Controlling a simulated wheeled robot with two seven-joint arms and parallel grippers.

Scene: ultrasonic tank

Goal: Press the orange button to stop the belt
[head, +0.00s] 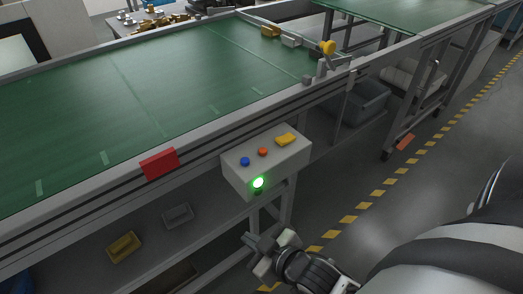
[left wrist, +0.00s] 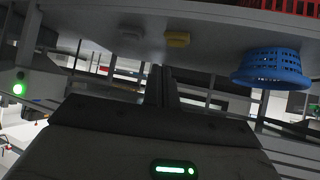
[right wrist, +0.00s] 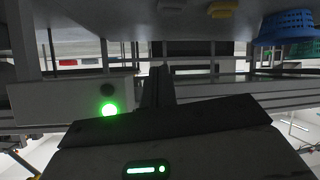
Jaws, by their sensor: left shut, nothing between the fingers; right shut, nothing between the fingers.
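The orange button (head: 262,152) is on the top face of a grey control box (head: 240,179) fixed to the belt's front side. It sits between a blue button (head: 245,161) and a yellow switch (head: 285,140). A green lamp (head: 258,183) glows on the box's front; it also shows in the right wrist view (right wrist: 109,109) and the left wrist view (left wrist: 18,89). My right gripper (head: 256,243) is shut and empty, below and in front of the box, apart from it. My left gripper (left wrist: 162,84) is shut and empty in its wrist view, and not seen in the head view.
The green belt (head: 130,105) runs behind the box, with a red plate (head: 159,163) on its front rail. A blue basket (left wrist: 272,67) shows in the left wrist view. Floor to the right is open.

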